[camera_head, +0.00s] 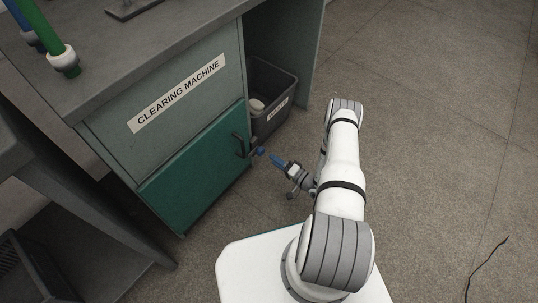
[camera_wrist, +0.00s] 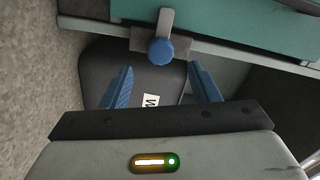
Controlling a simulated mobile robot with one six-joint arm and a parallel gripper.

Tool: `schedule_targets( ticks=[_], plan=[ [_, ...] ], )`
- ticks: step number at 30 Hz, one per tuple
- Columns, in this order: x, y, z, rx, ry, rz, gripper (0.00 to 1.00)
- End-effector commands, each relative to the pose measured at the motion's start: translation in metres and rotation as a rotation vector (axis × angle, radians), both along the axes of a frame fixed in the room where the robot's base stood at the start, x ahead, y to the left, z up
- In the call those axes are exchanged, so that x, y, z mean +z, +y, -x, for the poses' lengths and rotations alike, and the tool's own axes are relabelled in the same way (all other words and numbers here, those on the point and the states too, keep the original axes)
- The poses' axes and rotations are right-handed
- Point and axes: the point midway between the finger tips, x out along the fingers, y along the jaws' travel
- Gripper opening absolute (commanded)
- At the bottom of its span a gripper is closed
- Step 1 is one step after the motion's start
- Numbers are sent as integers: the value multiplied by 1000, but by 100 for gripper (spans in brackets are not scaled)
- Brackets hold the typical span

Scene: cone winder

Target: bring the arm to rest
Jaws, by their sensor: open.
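My white arm (camera_head: 345,150) reaches forward from my base, bent down at its far end. My gripper (camera_head: 275,159) is low in front of the clearing machine's green door (camera_head: 195,170), close to the door's dark handle (camera_head: 240,145). In the wrist view my gripper (camera_wrist: 161,70) shows two blue fingers spread apart with nothing between them. A round blue knob (camera_wrist: 160,51) on a grey metal piece lies just beyond the fingertips. A small blue piece (camera_head: 259,151) by the handle in the head view appears to be this knob. Contact cannot be told.
A dark bin (camera_head: 271,85) with a white label stands right of the machine; it also shows behind the fingers (camera_wrist: 105,68). The machine's worktop (camera_head: 150,45) carries green and blue posts. Open floor (camera_head: 440,130) lies to the right. A thin dark cable (camera_head: 485,265) lies there.

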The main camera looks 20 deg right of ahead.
Motion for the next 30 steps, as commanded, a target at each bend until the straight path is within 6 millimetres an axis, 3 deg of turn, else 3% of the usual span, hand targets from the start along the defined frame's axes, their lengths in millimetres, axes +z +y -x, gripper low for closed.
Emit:
schedule_targets(
  ticks=[6, 23, 26, 30],
  plan=[
    [0, -8, 12, 0, 1, -1, 55],
    [5, -8, 10, 9, -1, -2, 55],
    [31, -4, 2, 55, 4, -14, 55],
    [103, 9, -16, 201, 34, -42, 55]
  ],
)
